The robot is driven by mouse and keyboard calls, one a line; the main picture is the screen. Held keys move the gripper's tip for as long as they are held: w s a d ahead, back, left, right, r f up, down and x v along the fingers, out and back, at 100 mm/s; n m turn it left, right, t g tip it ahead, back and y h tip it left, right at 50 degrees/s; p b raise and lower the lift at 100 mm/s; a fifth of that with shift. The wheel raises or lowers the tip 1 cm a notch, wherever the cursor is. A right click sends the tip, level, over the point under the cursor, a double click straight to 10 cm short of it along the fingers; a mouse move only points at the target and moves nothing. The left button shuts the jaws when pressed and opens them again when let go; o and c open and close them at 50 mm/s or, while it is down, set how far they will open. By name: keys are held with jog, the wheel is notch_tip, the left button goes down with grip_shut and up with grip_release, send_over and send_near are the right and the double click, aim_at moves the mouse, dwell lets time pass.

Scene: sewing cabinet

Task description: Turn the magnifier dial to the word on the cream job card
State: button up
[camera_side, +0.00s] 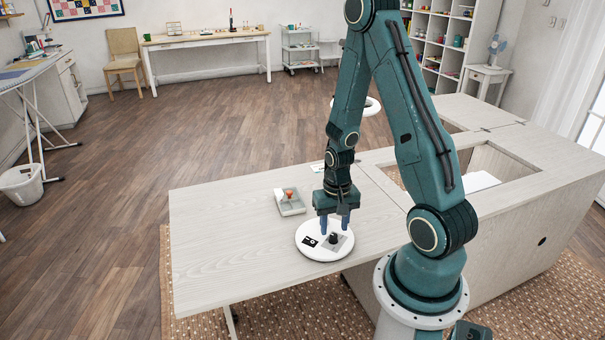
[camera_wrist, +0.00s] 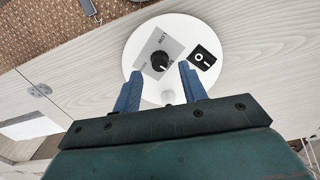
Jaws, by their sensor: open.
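The magnifier dial is a black knob (camera_side: 333,238) on a grey plate (camera_side: 345,245) on a round white base (camera_side: 313,254).
A black plate with a white symbol (camera_side: 310,241) sits beside the dial on the base. A grey tray (camera_side: 291,210) with small items stands behind it. A white ring (camera_side: 370,106) shows behind my arm. The table's left part (camera_side: 220,240) is clear; an open well (camera_side: 490,165) lies right.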

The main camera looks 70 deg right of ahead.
aim_at(332, 236)
notch_tip(332, 236, up, 11)
dwell(0.8)
jog(key=shift+r, duration=0.15)
jog(key=s+a+r+n+t, duration=0.2)
jog(key=a+r+n, duration=0.3)
jog(key=a+r, duration=0.3)
jog(key=s+a+r+n+t, duration=0.2)
jog(key=a+r+n, duration=0.3)
jog(key=a+r, duration=0.3)
notch_tip(332, 236, up, 3)
jog(key=shift+s+a+f+t, duration=0.2)
jog(key=shift+s+a+t, duration=0.2)
jog(key=shift+t, duration=0.4)
dwell(0.3)
